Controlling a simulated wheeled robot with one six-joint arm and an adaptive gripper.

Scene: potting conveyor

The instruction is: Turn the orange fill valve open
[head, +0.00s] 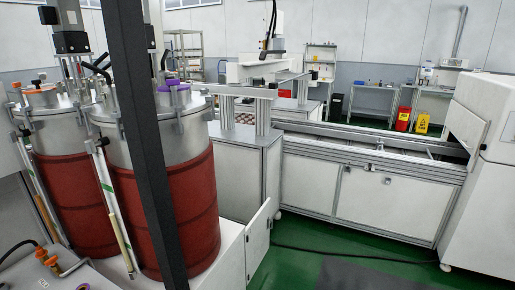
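Orange fittings show in two places at the left. On the lid of the rear left tank (70,180) there are small orange knobs (36,83). At the lower left, an orange and brass pipe fitting (44,256) with a black hose sits on a light metal top. I cannot tell which of these is the fill valve, or whether it is open or shut. The front tank (187,215) has purple fittings (172,87) on its lid. My gripper is not in view.
A dark upright post crosses in front of the tanks. A white cabinet door (258,238) stands open beside them. A conveyor line (370,150) runs to a white machine (483,170) at the right. Green floor (300,262) is free in front, with a black cable across it.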

